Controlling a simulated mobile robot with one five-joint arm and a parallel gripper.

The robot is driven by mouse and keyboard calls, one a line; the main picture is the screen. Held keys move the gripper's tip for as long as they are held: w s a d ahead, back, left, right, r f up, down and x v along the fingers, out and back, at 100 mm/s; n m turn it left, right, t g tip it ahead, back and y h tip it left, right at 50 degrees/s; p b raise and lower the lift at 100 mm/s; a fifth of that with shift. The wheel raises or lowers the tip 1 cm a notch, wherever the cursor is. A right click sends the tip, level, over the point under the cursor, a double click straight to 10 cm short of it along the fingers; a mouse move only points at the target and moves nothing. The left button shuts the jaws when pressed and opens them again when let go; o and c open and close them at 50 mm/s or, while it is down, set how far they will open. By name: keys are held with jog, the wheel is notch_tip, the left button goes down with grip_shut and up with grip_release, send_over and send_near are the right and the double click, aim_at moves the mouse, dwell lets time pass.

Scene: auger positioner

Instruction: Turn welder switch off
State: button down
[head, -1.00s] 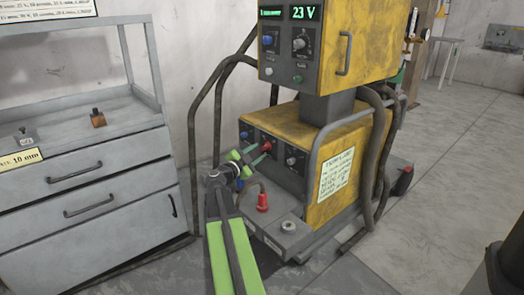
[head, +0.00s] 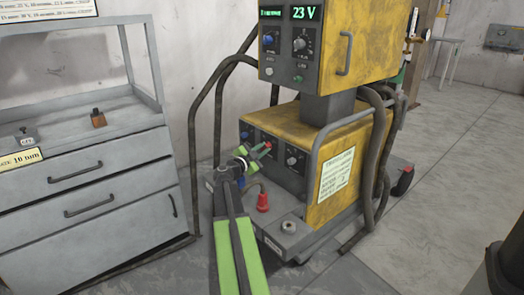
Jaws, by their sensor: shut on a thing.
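The yellow welder (head: 345,135) stands in the middle, with a dark control panel on its lower box. A red switch handle (head: 266,145) sits on that panel, between a blue knob (head: 244,135) and a grey knob (head: 291,160). My gripper (head: 260,152), with green fingers, is at the panel and shut on the red switch. The fingers hide part of the switch, so its exact setting is unclear. The upper box shows a green 23 V display (head: 305,13).
A grey drawer cabinet (head: 90,215) stands at left, with a small brown block (head: 98,118) on top. A red plug (head: 262,202) rises from the welder's base below my gripper. Thick cables (head: 192,130) loop beside the welder.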

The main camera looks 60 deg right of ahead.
jog(key=shift+a, duration=0.15)
jog(key=shift+w+r, duration=0.1)
jog(key=n+g+y+p, duration=0.1)
jog(key=n+p, duration=0.1)
jog(key=n, duration=0.3)
jog(key=w+n+g+y+p, duration=0.1)
jog(key=n+p, duration=0.1)
jog(key=n, duration=0.3)
jog(key=n+g+y+p, duration=0.1)
jog(key=n+p, duration=0.2)
jog(key=n, duration=0.1)
jog(key=shift+w+d+r+n+y, duration=0.25)
jog(key=shift+d+r+n+y, duration=0.05)
jog(key=shift+d+n+y, duration=0.1)
jog(key=shift+g, duration=0.3)
dwell(0.5)
